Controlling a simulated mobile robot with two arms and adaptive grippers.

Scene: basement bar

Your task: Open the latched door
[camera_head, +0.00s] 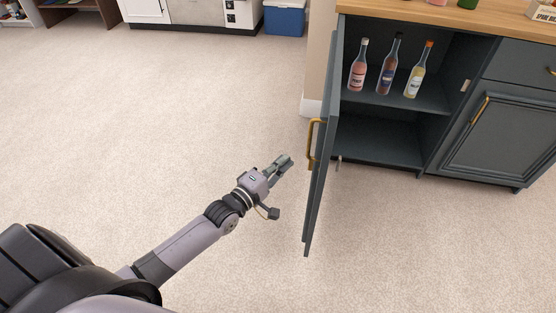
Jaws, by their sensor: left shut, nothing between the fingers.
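The cabinet door (318,190) is dark grey and stands swung wide open, seen nearly edge-on at the left of the cabinet opening. Its brass handle (312,145) is on the face turned to the left. A small latch piece (339,162) shows at the door's inner side. My left gripper (287,161) is shut and empty, a little left of the handle and apart from it. My right gripper is out of view.
The open cabinet has a shelf (425,98) holding three bottles (357,68). A closed door (505,130) with a brass handle is at the right. A blue cooler (284,20) stands at the back. The carpet (150,120) at the left is clear.

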